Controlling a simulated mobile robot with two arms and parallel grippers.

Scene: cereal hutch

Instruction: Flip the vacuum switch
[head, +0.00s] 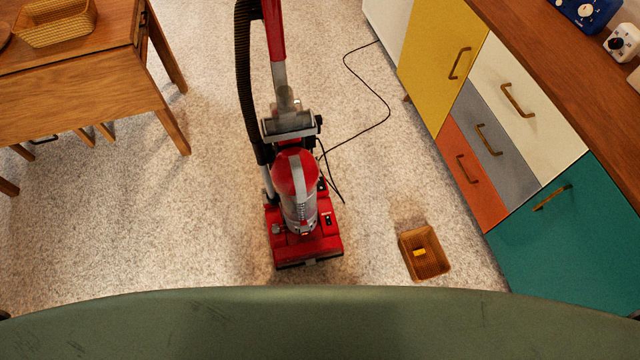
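A red upright vacuum (296,200) stands on the speckled floor in the middle of the head view, with its red floor head toward me. Its black hose (244,80) runs up its left side, and its handle goes out of the top of the picture. A small dark switch-like part (327,219) shows on the right of the red floor head. It is too small to tell its position. Neither of my grippers is in view.
A brown basket (425,254) with a small yellow thing inside lies on the floor at the vacuum's right. A black cord (388,108) trails behind it. A wooden table (70,85) stands left; colored cabinets (545,230) line the right.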

